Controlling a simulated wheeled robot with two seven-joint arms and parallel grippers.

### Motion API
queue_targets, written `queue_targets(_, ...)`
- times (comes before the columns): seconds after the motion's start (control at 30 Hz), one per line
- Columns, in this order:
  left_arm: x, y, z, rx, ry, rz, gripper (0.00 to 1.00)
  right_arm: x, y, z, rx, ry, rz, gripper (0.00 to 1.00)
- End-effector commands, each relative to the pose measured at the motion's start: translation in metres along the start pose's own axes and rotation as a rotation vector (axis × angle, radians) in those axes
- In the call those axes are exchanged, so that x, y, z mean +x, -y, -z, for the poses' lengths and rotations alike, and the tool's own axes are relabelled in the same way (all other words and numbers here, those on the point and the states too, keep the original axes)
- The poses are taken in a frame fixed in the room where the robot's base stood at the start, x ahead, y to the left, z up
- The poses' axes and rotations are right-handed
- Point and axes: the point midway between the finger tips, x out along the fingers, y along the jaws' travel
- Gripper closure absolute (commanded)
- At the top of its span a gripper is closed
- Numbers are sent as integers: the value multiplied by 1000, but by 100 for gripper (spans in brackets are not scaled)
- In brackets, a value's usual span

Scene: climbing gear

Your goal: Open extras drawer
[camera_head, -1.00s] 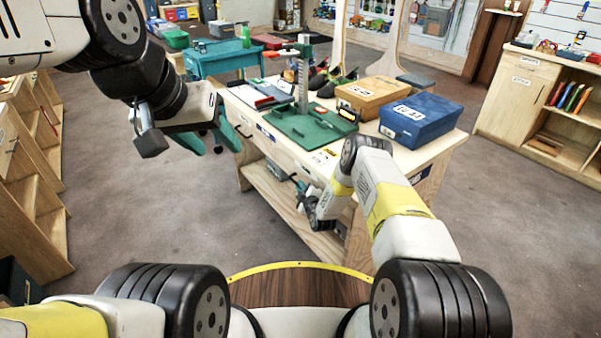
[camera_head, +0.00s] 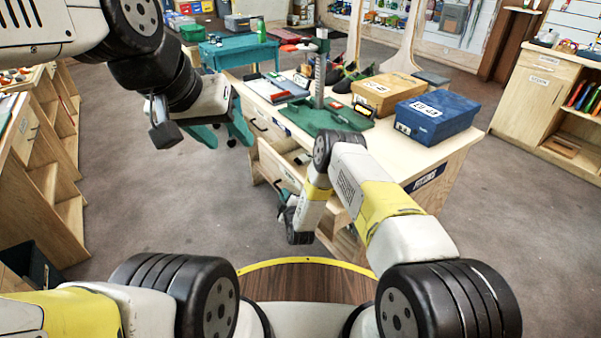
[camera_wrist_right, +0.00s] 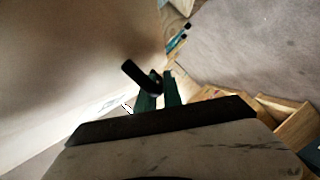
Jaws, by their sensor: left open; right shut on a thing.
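A pale wooden drawer (camera_head: 277,172) in the front of the workbench stands pulled out, with part of its inside showing at its top edge. My right gripper (camera_head: 285,203) is low in front of it and partly hidden by my own arm. In the right wrist view, its green fingers (camera_wrist_right: 158,92) are shut on a black bar handle (camera_wrist_right: 141,77) of the drawer front. I cannot read a label on this drawer. My left gripper (camera_head: 222,135) is open and empty, in the air left of the workbench.
The workbench top (camera_head: 455,150) carries a blue box (camera_head: 436,116), a cardboard box (camera_head: 388,92) and a green tray (camera_head: 330,120). A wooden shelf unit (camera_head: 50,180) stands at the left. The carpet between it and the bench is clear.

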Motion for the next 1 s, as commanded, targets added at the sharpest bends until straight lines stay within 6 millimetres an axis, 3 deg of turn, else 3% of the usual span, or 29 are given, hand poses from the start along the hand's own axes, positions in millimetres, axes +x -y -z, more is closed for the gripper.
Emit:
queue_targets(0.1, 0, 0, 0, 0, 0, 0, 50, -12, 22, 28, 0, -4, 6, 100)
queue_targets(0.6, 0, 0, 0, 0, 0, 0, 50, -53, 97, 131, -1, -4, 3, 100)
queue_targets(1.0, 0, 0, 0, 0, 0, 0, 50, -73, 132, 178, -1, 0, 3, 100)
